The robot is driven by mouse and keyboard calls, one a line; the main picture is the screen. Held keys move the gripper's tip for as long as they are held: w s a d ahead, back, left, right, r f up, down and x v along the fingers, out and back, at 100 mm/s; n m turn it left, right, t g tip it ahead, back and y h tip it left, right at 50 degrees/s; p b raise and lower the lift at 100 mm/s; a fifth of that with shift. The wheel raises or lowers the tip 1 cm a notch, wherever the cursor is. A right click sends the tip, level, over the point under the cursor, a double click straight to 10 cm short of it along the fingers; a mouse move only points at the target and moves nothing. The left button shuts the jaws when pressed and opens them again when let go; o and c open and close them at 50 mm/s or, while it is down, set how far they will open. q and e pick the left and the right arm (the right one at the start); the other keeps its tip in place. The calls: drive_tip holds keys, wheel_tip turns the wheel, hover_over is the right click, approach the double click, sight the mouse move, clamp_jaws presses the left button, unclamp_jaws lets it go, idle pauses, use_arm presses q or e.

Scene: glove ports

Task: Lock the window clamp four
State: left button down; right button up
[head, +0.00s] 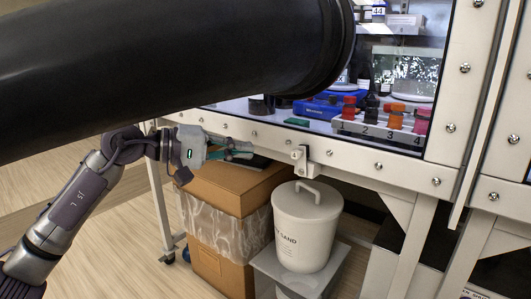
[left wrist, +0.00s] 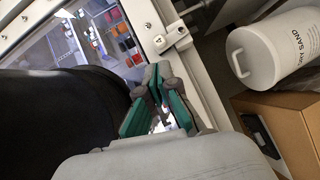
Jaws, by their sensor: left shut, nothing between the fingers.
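The window clamp (head: 300,155) is a small pale metal fitting on the lower window frame, beside the sand bucket in the head view. In the left wrist view the clamp (left wrist: 178,36) sits on the pale frame beside a small label with a 4. My left gripper (head: 248,150) has green finger pads and is shut and empty. It is in front of the lower frame, left of the clamp and apart from it. In the left wrist view its fingertips (left wrist: 157,70) point toward the frame, short of the clamp. My right gripper is not in view.
A large black cylinder (head: 170,70) crosses the upper left and hides part of the window. A white sand bucket (head: 305,225) stands below the clamp, with a cardboard box (head: 225,185) left of it. Numbered coloured bottles (head: 395,115) stand behind the window.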

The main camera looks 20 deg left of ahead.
use_arm(q)
drive_tip(key=v, duration=0.3)
drive_tip(key=shift+s+a, duration=0.2)
idle(0.3)
